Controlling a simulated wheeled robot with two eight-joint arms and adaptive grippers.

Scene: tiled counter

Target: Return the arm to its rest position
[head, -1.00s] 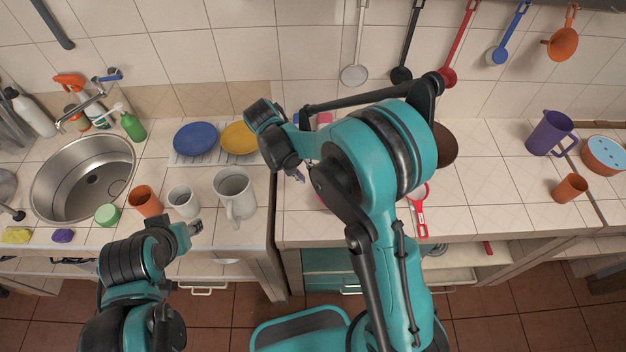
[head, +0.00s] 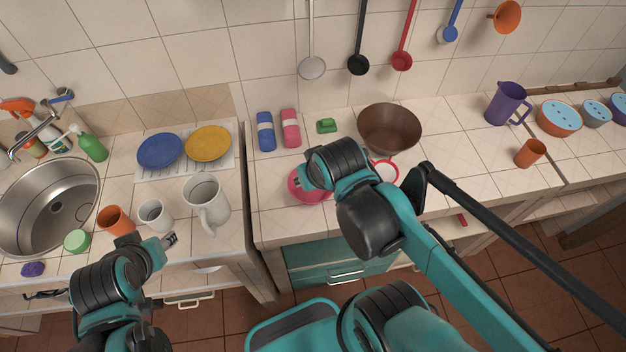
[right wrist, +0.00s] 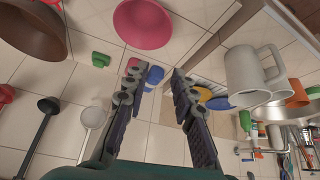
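My right arm reaches in from the lower right in the head view. Its gripper (head: 300,181) is over the counter, beside and partly in front of the pink bowl (head: 312,194). In the right wrist view the two fingers (right wrist: 157,80) stand apart with nothing held between them. The pink bowl (right wrist: 142,24) shows beyond the fingertips there, apart from them. My left gripper (head: 170,240) hangs at the front edge of the left counter, near the white mugs, with nothing visible in it. Its finger gap is too small to read.
A brown bowl (head: 389,130) stands behind my right arm. A white mug (head: 206,200), a smaller mug (head: 155,214) and an orange cup (head: 115,221) stand near my left gripper. Utensils hang on the wall. The counter left of the purple jug (head: 505,103) is mostly clear.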

